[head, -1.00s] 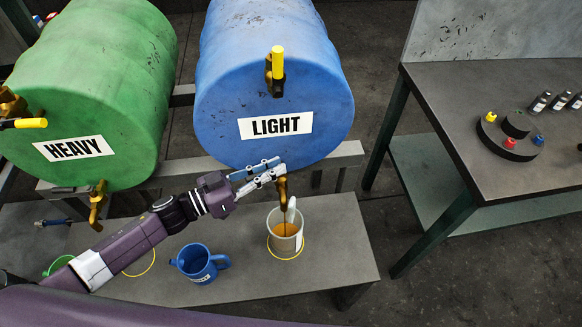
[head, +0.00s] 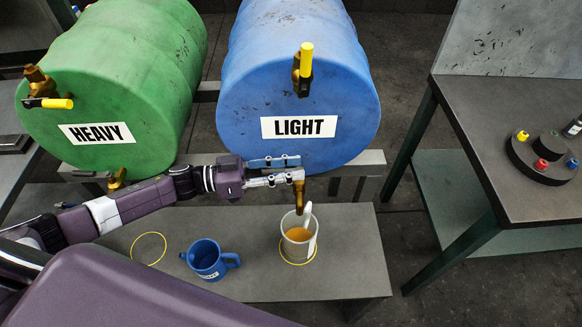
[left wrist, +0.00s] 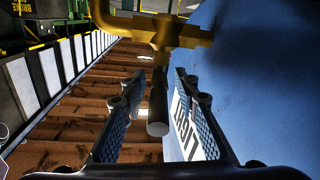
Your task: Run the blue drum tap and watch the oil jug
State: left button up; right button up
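The blue drum (head: 245,100), labelled LIGHT, lies on its side with a brass tap (head: 298,202) low on its front. The oil jug (head: 286,222) stands under the spout with amber oil and a pale upright strip in it. I cannot make out a falling stream. My left gripper (head: 300,170) is at the tap. In the left wrist view its fingers (left wrist: 158,112) are apart, either side of the tap's dark handle (left wrist: 158,125), with gaps visible beside it; the brass tap body (left wrist: 168,32) is beyond. My right gripper is not in view.
A blue mug (head: 206,262) stands left of the jug on the grey bench (head: 255,272), near an empty yellow ring (head: 134,252). The green HEAVY drum (head: 125,85) is at left. A dark table (head: 500,130) at right holds a round button panel (head: 530,165).

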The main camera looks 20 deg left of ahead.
pick_arm(q)
jog(key=v, duration=1.2)
jog(key=shift+c, duration=0.3)
